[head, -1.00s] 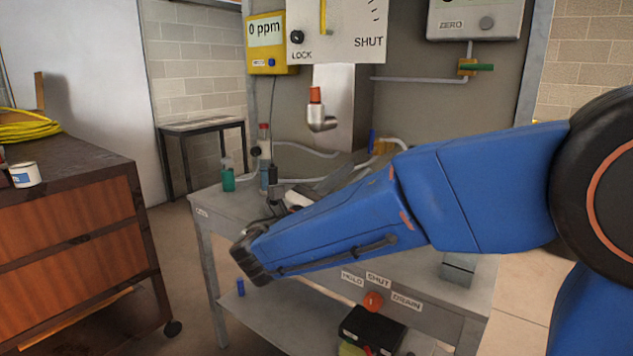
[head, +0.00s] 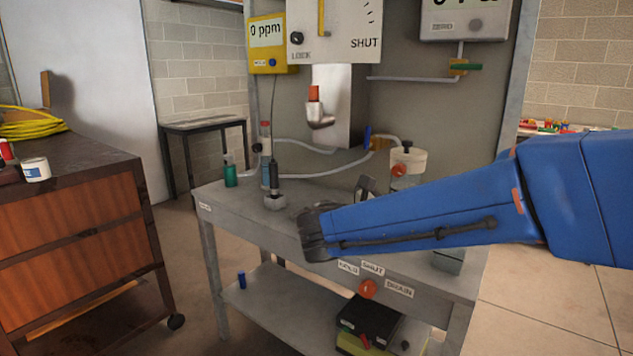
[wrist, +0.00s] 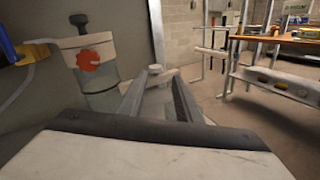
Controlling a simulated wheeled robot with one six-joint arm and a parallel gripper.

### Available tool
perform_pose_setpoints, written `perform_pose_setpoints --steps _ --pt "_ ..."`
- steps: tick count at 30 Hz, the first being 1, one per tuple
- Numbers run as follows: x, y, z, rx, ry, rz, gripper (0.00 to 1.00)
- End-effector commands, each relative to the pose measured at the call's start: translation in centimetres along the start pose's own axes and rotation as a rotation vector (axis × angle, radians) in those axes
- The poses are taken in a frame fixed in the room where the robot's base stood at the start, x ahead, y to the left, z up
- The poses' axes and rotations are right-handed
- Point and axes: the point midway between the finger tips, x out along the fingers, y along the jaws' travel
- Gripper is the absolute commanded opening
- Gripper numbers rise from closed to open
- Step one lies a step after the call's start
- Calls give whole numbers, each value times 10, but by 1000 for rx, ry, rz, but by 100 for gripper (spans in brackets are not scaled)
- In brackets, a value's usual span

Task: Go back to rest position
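My blue arm (head: 420,215) reaches from the right across the front of the grey workbench (head: 245,205) in the head view. My gripper (wrist: 160,78) shows in the wrist view with its two grey fingers apart. A pale capped item shows beyond the gap, and nothing is clearly clamped between the fingers. In the head view the gripper (head: 366,187) is mostly hidden behind the arm. A clear vessel with a white top and an orange knob (head: 399,170) stands behind the arm. It also shows left of the fingers in the wrist view (wrist: 90,62).
A wooden cabinet (head: 70,220) stands at left. Open floor lies at right.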

Motion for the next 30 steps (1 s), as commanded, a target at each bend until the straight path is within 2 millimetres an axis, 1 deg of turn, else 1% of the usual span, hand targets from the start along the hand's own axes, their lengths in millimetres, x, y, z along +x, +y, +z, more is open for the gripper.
perform_pose_setpoints --steps 1,2,3,5,6,8,9,11,12,14,15,18,21,24,27,30 --pt "14 -22 -3 38 50 -49 31" --pt "22 -35 -6 64 84 -81 31" --pt "31 -54 -12 104 133 -124 31" --pt "41 -83 -21 169 206 -194 31" --pt "46 -101 -28 215 252 -239 31" --pt "50 -127 -37 288 317 -307 31" --pt "52 -144 -44 338 359 -353 31" --pt "51 -167 -54 419 419 -422 31" --pt "50 -183 -60 475 459 -470 31" --pt "45 -203 -70 567 515 -542 31" --pt "41 -217 -77 631 552 -593 31" --pt "26 -245 -93 801 637 -718 31" --pt "8 -265 -107 983 712 -845 31" --pt "-12 -278 -118 1175 777 -970 31" --pt "-31 -285 -126 1367 830 -1088 31" --pt "-46 -285 -130 1535 870 -1188 31"
